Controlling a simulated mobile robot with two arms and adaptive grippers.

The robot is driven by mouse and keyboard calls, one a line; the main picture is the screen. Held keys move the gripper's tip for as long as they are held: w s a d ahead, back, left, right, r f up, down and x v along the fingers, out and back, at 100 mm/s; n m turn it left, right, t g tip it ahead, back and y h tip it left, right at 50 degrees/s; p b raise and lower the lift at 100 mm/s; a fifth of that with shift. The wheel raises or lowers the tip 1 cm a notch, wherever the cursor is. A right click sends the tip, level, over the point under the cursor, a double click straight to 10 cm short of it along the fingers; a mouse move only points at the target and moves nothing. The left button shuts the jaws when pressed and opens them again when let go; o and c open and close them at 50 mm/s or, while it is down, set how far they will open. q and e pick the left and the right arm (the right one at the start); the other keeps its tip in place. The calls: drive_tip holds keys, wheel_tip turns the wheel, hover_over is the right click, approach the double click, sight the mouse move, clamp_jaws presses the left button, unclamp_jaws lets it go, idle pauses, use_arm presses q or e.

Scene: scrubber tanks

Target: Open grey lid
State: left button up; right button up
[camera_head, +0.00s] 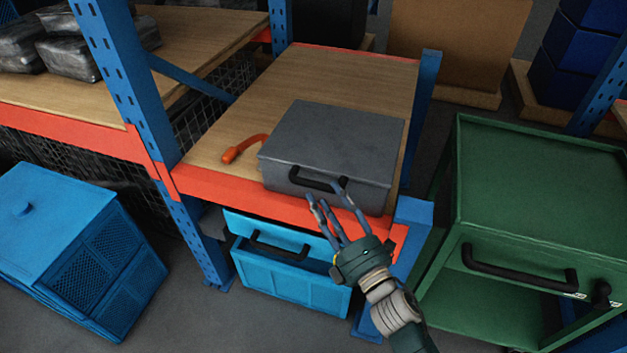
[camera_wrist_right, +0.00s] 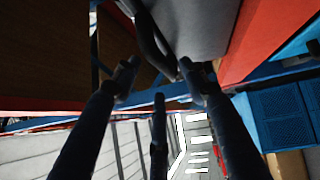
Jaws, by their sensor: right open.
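A grey box with a closed grey lid (camera_head: 337,136) sits on the wooden shelf in the head view. A black handle (camera_head: 318,180) is on its front face. My right gripper (camera_head: 332,205) is open and empty, with its fingers at the front of the box near the handle. In the right wrist view the grey box (camera_wrist_right: 205,22) is at the top, and the black handle (camera_wrist_right: 153,45) shows just beyond the fingertips of my right gripper (camera_wrist_right: 165,80). I cannot tell whether a finger touches the handle. My left gripper is not in view.
An orange curved object (camera_head: 245,148) lies left of the box on the shelf. A blue bin with a handle (camera_head: 285,265) stands below. Blue rack posts (camera_head: 125,75) and a red beam (camera_head: 225,191) frame the shelf. A green cabinet (camera_head: 540,190) stands at right, a blue crate (camera_head: 75,255) at left.

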sight(317, 187)
drive_tip(key=x, duration=0.6)
drive_tip(key=shift+a+p, duration=0.15)
drive_tip(key=shift+p, duration=0.2)
drive_tip(key=shift+s, duration=0.1)
clamp_jaws()
